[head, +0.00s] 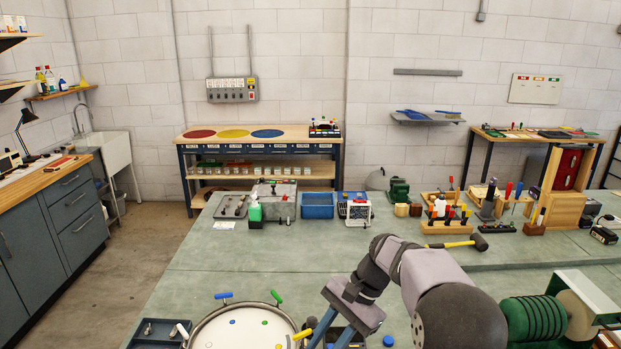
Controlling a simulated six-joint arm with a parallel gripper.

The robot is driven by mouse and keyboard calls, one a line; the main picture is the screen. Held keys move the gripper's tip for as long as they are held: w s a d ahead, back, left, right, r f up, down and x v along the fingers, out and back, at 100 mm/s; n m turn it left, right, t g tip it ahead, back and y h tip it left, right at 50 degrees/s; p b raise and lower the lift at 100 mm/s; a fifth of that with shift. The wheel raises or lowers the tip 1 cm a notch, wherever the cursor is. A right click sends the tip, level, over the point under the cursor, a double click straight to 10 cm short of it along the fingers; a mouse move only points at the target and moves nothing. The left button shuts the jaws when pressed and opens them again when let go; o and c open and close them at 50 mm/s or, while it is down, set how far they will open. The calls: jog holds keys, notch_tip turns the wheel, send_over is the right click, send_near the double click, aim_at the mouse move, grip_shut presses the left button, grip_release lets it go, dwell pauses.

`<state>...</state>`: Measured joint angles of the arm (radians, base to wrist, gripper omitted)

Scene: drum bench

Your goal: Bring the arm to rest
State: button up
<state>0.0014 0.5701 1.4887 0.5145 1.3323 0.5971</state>
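My gripper (329,337) shows at the bottom centre, at the end of my grey arm, just right of the drum. It points down and its two blue fingers stand apart. The fingertips are cut off by the lower picture edge. I see nothing held between the visible parts of the fingers; a dark shape shows behind them. The round drum (240,330) with a pale head lies on the green bench (215,285), partly cut off. Blue, green and yellow handles stand around its rim, the yellow one (302,334) close beside my left finger.
A dark tray (158,334) with small parts lies left of the drum. A hammer (456,243), a blue bin (317,205) and tool blocks (448,226) stand farther back. A green spool (535,319) is at right. The bench middle left of my arm is clear.

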jog(key=s+d+f+n+h, duration=0.2)
jog(key=s+d+n, duration=0.1)
jog(key=s, duration=0.4)
jog(key=s+d+f+n+t+h, duration=0.1)
jog(key=s+d+f+n+h, duration=0.1)
jog(key=s+d, duration=0.3)
jog(key=s+d+f+n+t+h, duration=0.1)
jog(key=s+d+n, duration=0.3)
jog(key=s, duration=0.4)
jog(key=shift+s+f+h, duration=0.35)
jog(key=shift+f+h, duration=0.05)
jog(key=shift+f, duration=0.2)
jog(key=shift+w, duration=0.1)
jog(key=w+a+r+m+p, duration=0.1)
jog(key=w+a+r+m, duration=0.2)
jog(key=w, duration=0.6)
jog(key=w+a+r+m+p, duration=0.1)
jog(key=w+a+r+m, duration=0.2)
jog(key=w+a+m, duration=0.2)
jog(key=w+a+r+m+p, duration=0.1)
jog(key=w+a+r+m, duration=0.3)
jog(key=w+a, duration=0.5)
jog(key=shift+w+r+p, duration=0.1)
jog(key=shift+w+p, duration=0.25)
jog(key=shift+w, duration=2.3)
